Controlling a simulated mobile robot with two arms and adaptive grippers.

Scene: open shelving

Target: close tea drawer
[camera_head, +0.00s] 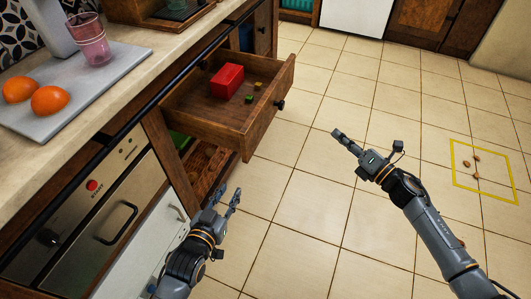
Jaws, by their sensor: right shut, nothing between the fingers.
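The wooden tea drawer (215,130) is pulled out from the cabinet under the counter. A red box (227,80) and small green and yellowish items (252,95) lie inside it. A dark knob (280,104) is on its front panel. My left gripper (227,193) is below and in front of the drawer's near side, apart from it, with its fingers spread and empty. My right gripper (337,134) is shut and empty over the floor to the right of the drawer, pointing up and left, apart from the front panel.
The counter (120,100) holds a grey tray (90,95) with oranges and a pink glass (90,45). A steel appliance (75,215) with a red button is below. A yellow square (485,150) with small brown pieces marks the tiled floor. Floor right of the drawer is clear.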

